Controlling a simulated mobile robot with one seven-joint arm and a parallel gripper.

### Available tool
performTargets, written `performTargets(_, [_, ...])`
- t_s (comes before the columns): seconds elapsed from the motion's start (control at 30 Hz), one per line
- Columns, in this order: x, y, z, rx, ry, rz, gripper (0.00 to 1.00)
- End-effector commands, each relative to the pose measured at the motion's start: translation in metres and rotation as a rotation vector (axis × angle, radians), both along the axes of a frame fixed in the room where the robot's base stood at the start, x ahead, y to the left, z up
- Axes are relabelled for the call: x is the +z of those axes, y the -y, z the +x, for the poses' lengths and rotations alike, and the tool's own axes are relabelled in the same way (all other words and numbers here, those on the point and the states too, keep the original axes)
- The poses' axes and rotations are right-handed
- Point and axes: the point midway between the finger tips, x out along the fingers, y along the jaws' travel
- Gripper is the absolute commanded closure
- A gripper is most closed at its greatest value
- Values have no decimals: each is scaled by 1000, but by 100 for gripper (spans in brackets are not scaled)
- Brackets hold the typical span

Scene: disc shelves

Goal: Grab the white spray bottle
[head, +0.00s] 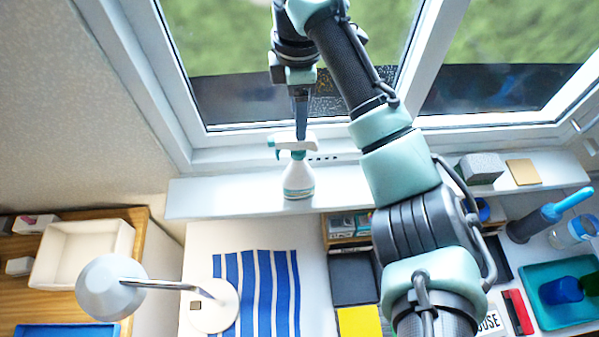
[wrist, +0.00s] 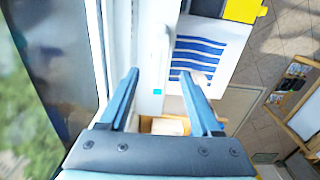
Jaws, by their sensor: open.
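The white spray bottle (head: 298,180) stands upright on the white window sill (head: 235,197) in the head view, with a white and teal trigger head. My gripper (head: 301,136) comes down from the window side, its fingers ending at or just behind the bottle's head; I cannot tell whether they touch it. In the wrist view my gripper (wrist: 159,74) shows two blue fingers spread apart with a gap between them. Pale sill and white surfaces show through that gap. I cannot make out the bottle clearly there.
The window frame (head: 260,140) is close behind the bottle. A grey block (head: 481,168) and a tan slab (head: 523,172) sit on the sill to the right. Below are a striped blue cloth (head: 255,290), a lamp (head: 112,287) and a white tray (head: 82,253). The sill left of the bottle is clear.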

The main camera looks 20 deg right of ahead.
Motion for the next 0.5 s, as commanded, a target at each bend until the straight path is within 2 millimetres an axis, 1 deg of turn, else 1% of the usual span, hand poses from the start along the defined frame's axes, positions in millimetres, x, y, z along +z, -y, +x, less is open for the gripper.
performTargets(0.03, [-10,-1,0,0,0,3,35])
performTargets(0.23, [-21,-1,0,-1,0,1,35])
performTargets(0.33, [-36,-3,-1,0,-1,3,35])
performTargets(0.37, [-36,-2,-2,-1,-3,1,35])
performTargets(0.5, [-55,-2,-2,-3,-1,0,35])
